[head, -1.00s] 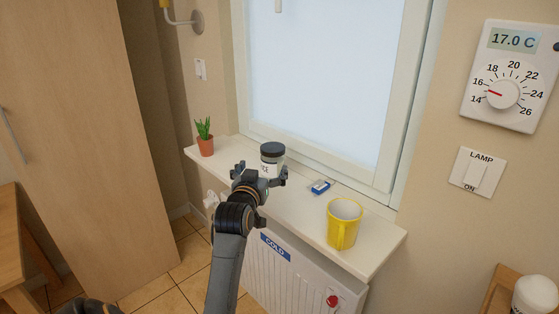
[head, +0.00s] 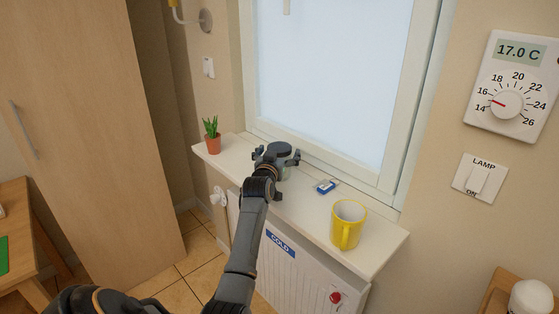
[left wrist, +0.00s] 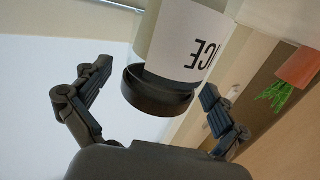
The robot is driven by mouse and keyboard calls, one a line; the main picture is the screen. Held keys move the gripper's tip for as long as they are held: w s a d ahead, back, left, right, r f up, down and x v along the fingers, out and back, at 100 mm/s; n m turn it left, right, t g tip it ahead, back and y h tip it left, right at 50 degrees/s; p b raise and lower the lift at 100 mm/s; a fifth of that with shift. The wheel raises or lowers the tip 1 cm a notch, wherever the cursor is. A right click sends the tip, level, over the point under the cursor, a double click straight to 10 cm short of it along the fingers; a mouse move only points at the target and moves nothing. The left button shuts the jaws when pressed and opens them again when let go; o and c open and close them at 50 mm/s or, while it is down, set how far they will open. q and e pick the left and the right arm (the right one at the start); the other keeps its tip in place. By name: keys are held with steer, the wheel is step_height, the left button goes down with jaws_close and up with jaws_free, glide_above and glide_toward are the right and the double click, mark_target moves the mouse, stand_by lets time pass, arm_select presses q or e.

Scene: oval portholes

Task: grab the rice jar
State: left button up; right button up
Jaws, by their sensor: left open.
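The rice jar (head: 279,150), with a dark lid, stands on the white windowsill (head: 318,222), mostly hidden behind my left gripper (head: 277,157) in the head view. In the left wrist view the jar (left wrist: 180,38) appears upside down, its dark lid towards the camera and "ICE" readable on its white label. My left gripper (left wrist: 157,80) is open, with one finger on each side of the jar near its lid. I see a gap between each finger and the lid.
A blue-and-white small item (head: 326,186) and a yellow mug (head: 347,225) stand right of the jar. A potted plant (head: 212,136) stands left. The window (head: 330,80) rises behind. A radiator (head: 290,265) marked COLD is below the sill.

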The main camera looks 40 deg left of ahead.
arm_select(q)
steer(key=shift+w+a, duration=0.1)
steer(key=shift+w, duration=0.15)
steer(key=shift+c, duration=0.2)
steer(key=c, duration=1.7)
steer(key=shift+r, duration=0.1)
